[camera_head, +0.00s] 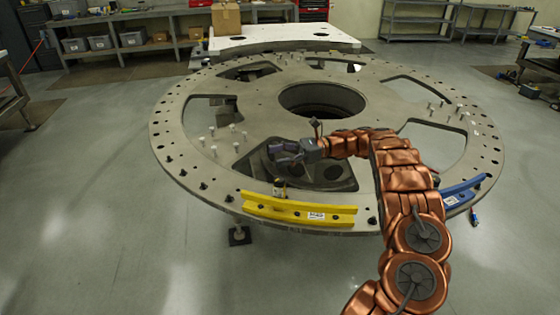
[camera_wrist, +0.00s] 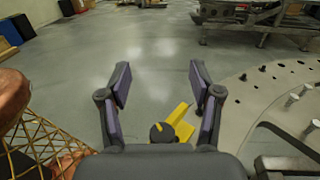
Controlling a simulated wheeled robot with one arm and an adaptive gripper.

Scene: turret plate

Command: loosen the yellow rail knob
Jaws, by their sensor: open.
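The yellow rail (camera_head: 298,210) lies along the near edge of the round turret plate (camera_head: 215,170) in the head view. A small dark and tan piece (camera_head: 279,188) stands behind it, likely the knob. In the wrist view a round black knob (camera_wrist: 162,133) with a yellow bar on top shows low between the fingers, beside part of the yellow rail (camera_wrist: 180,112). My gripper (camera_head: 276,152) is above the plate cutout, behind the rail, fingers pointing left. Its fingers (camera_wrist: 160,80) are spread and empty. My gripper's body hides what lies below the knob in the wrist view.
A blue rail (camera_head: 464,190) sits on the plate's right edge. Several upright pins (camera_head: 232,128) stand on the plate at left, and others at right. The plate has a round centre hole (camera_head: 322,100). Shelves and bins (camera_head: 100,42) stand far back. The floor at left is clear.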

